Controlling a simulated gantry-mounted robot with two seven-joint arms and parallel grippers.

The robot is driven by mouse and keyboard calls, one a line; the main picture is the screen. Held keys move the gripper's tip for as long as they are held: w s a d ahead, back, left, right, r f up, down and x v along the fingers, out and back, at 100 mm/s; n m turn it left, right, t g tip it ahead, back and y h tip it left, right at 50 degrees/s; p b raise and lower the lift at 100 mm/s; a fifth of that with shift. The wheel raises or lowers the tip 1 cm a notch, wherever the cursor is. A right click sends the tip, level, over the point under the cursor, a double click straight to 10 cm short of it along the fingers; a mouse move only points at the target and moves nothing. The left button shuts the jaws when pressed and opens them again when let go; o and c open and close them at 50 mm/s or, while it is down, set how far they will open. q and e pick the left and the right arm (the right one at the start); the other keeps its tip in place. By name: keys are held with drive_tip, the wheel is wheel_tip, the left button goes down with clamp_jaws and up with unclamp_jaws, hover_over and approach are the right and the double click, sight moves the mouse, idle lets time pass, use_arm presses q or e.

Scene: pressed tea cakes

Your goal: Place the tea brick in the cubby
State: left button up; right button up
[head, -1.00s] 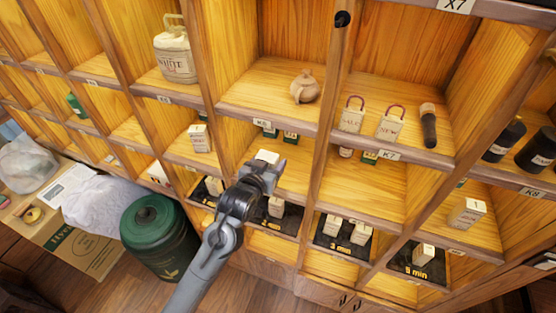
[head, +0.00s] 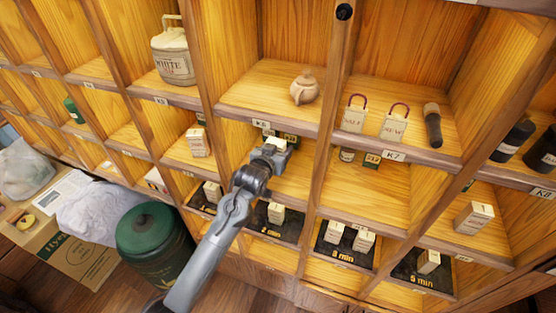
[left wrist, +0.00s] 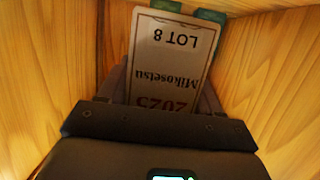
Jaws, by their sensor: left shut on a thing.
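The tea brick is a pale, printed block (left wrist: 172,62) reading "LOT 8" and "Mikosetsu" upside down in the left wrist view. Its pale top (head: 276,143) shows in the head view. My left gripper (head: 270,153) is shut on it, inside the cubby (head: 292,186) below the K6 label. The wooden walls of the cubby surround the brick in the left wrist view. Green packages (left wrist: 210,17) stand just past the brick's far end; whether they touch is unclear. The gripper and arm hide part of the cubby floor. My right gripper is not in view.
A clay teapot (head: 304,88) stands in the cubby above. A wooden divider (head: 318,165) bounds the cubby on the right. Pale boxes (head: 276,213) stand on dark mats in the row below. A green canister (head: 155,240) stands on the floor at lower left.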

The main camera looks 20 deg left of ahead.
use_arm(q)
drive_tip(key=shift+f, duration=2.25)
drive_tip(key=shift+f, duration=0.1)
drive_tip(key=o, duration=1.1)
drive_tip(key=shift+o, duration=0.2)
